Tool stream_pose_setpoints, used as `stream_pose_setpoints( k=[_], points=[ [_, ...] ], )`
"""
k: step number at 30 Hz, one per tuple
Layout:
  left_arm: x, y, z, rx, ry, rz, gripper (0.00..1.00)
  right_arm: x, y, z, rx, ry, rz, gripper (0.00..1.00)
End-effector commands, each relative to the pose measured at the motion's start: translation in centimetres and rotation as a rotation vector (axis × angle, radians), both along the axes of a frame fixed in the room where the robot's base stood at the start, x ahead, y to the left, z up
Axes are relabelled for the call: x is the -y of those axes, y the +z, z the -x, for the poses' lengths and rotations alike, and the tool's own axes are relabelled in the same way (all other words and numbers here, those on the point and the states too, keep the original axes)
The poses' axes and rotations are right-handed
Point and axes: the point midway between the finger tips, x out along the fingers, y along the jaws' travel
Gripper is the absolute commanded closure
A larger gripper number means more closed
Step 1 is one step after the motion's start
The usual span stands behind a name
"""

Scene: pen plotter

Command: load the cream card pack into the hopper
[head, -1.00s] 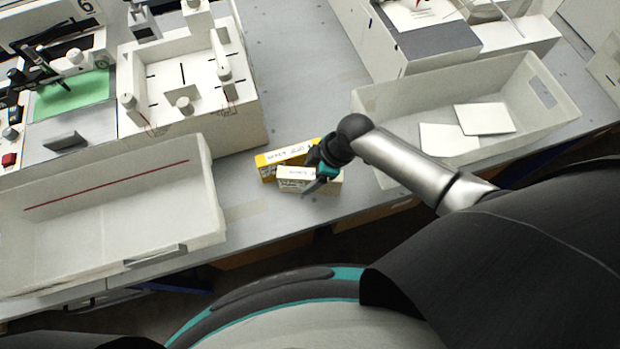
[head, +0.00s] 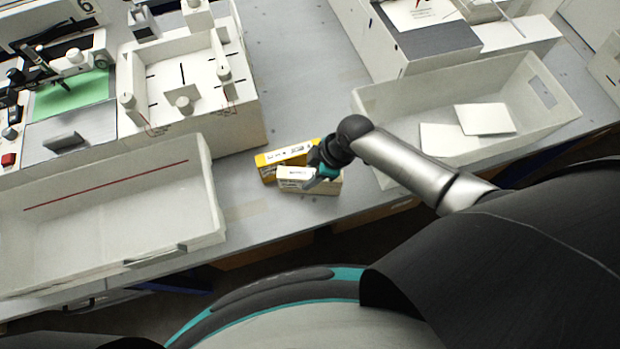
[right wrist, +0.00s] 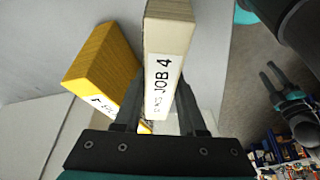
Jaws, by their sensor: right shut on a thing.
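The cream card pack (head: 296,185) lies on the grey table, in front of a yellow card pack (head: 272,165). My right gripper (head: 316,180) is shut on the cream pack, with one finger on each side of it. The right wrist view shows the cream pack (right wrist: 166,55) between the fingers, with "JOB 4" on its label, and the yellow pack (right wrist: 103,68) close by on the left. The hopper is probably the white open-topped frame with posts (head: 180,75) at the upper left; no label confirms it.
A white bin with a red line (head: 215,205) stands at the left. Another white bin (head: 365,110) with white cards (head: 486,119) stands at the right. A plotter with a green sheet (head: 75,95) is at the far left. The table (head: 300,70) between the machines is clear.

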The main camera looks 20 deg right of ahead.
Motion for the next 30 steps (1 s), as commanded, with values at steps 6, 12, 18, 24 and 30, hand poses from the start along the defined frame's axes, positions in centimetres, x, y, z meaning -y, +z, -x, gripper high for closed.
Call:
stream_pose_setpoints(
  k=[6,12,18,24,30],
  points=[
    [0.0,0.0,0.0,0.001,0.0,0.0,0.5,0.0,0.0,0.0,0.0,0.0,0.0,1.0],
    [0.0,0.0,0.0,0.001,0.0,-0.001,0.5,0.0,0.0,0.0,0.0,0.0,0.0,1.0],
    [0.0,0.0,-0.1,0.001,-0.001,-0.001,0.5,0.0,0.0,0.0,0.001,0.0,-0.001,1.0],
    [0.0,0.3,-0.1,0.001,-0.001,-0.001,0.5,0.0,0.7,-0.1,0.002,-0.001,-0.001,1.0],
    [0.0,0.8,-0.1,0.001,-0.001,-0.001,0.5,0.0,2.5,-0.1,0.004,0.001,-0.002,1.0]
  ],
)
